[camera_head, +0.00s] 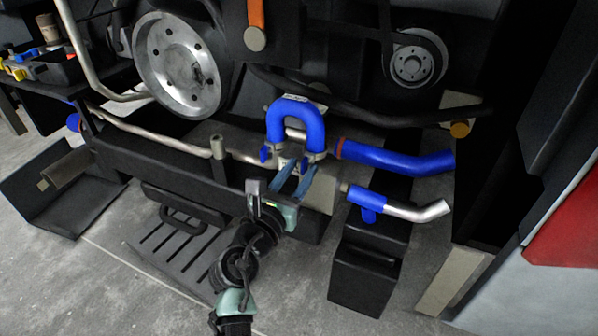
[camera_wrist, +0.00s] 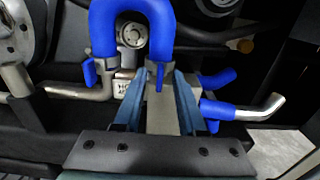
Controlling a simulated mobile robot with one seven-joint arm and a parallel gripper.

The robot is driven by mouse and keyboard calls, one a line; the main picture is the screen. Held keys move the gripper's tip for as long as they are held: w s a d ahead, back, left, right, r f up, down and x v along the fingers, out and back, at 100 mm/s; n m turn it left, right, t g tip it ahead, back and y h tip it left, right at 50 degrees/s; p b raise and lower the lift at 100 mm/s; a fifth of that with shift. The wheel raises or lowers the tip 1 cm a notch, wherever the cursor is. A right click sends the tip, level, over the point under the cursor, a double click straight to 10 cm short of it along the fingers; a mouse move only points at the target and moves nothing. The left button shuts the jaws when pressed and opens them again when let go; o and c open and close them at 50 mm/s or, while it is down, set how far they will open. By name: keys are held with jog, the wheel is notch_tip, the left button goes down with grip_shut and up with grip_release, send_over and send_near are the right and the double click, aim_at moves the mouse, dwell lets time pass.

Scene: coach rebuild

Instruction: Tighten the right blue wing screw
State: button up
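A blue U-shaped hose (camera_head: 297,118) stands upright on metal pipe ends, and its bend also shows in the wrist view (camera_wrist: 130,10). The right blue wing screw (camera_wrist: 160,77) sits at the clamp under the hose's right leg. The left blue wing screw (camera_wrist: 89,72) sits at the left leg and also shows in the head view (camera_head: 264,155). My gripper (camera_wrist: 159,78) is open, its blue fingers one on each side of the right wing screw. A gap shows between screw and fingers in the wrist view; depth is hard to judge. In the head view my gripper (camera_head: 295,170) partly hides the right screw.
A blue hose (camera_head: 400,158) runs right from the clamps. Below it is a blue-and-silver pipe (camera_head: 395,207) above a black box (camera_head: 368,262). A black hose (camera_head: 380,114) crosses above. A metal wheel (camera_head: 180,64) stands at the left.

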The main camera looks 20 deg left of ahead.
grip_shut()
